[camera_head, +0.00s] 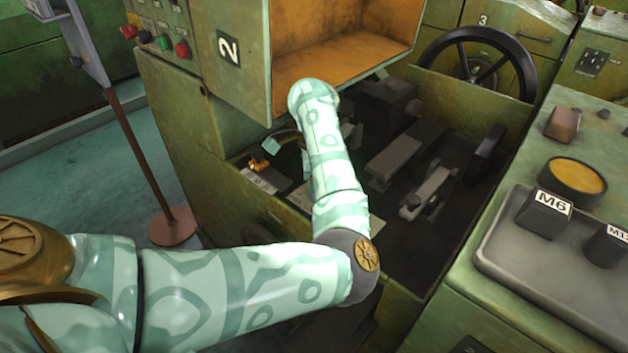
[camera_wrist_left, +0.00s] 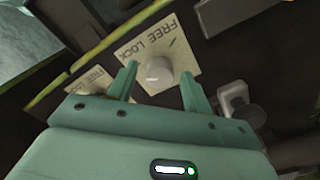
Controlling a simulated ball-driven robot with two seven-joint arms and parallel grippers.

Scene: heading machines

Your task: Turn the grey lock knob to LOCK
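The pale grey round knob (camera_wrist_left: 157,75) stands on a cream plate (camera_wrist_left: 182,52) marked FREE and LOCK in the left wrist view. The lettering is upside down there, and I cannot tell which word the knob is set to. My left gripper (camera_wrist_left: 158,71) is open, with one finger on each side of the knob. I cannot tell whether either finger touches it. In the head view my left arm hides the grey knob and most of the gripper. My right gripper is in neither view.
A second FREE/LOCK plate (camera_wrist_left: 88,84) lies close by on the left in the wrist view. An orange knob (camera_head: 258,163) shows left of my forearm. The open orange-lined housing (camera_head: 340,55) overhangs the pit. A lever or pedal (camera_head: 428,192) stands to the right.

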